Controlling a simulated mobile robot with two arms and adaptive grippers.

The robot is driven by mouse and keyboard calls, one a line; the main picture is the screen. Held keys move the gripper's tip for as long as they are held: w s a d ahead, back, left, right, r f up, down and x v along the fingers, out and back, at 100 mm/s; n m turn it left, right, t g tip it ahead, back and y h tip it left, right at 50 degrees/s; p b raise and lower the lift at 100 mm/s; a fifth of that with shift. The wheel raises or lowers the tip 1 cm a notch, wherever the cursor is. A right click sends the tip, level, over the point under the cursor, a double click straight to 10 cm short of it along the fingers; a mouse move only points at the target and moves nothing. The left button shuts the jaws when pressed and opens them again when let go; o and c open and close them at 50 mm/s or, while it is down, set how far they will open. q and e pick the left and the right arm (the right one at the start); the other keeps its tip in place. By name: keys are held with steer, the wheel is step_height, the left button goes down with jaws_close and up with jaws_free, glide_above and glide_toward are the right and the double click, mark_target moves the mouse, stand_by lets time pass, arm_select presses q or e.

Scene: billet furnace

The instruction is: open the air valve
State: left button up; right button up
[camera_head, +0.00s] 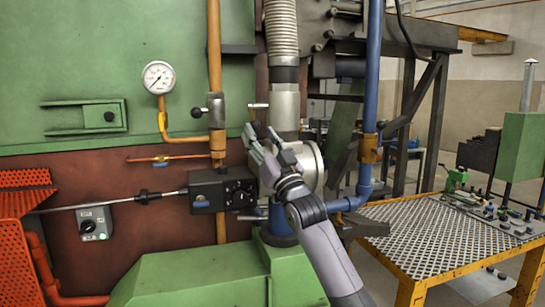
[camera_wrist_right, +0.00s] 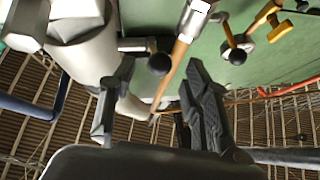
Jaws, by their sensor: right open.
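My right gripper (camera_head: 261,132) is open and empty, its fingers pointing up and left in front of the grey duct (camera_head: 285,108). In the right wrist view the open fingers (camera_wrist_right: 158,98) have a black ball knob (camera_wrist_right: 160,63) and an orange pipe behind the gap between them. A small horizontal handle (camera_head: 258,106) shows just above the fingertips, left of the duct. A valve (camera_head: 215,110) with a black ball lever sits on the orange pipe. A brass fitting (camera_head: 370,148) with a black-knobbed lever sits on the blue pipe. I cannot tell which is the air valve. My left gripper is out of view.
A black control box (camera_head: 222,190) is left of my right gripper. A pressure gauge (camera_head: 158,77) is at upper left. A perforated table (camera_head: 420,235) stands right. Green casing (camera_head: 195,280) lies below. Open floor shows beyond the table.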

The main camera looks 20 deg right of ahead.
steer(key=v, duration=0.7)
steer(key=shift+s+f, duration=0.2)
steer(key=shift+s, duration=0.15)
steer(key=shift+d, duration=0.1)
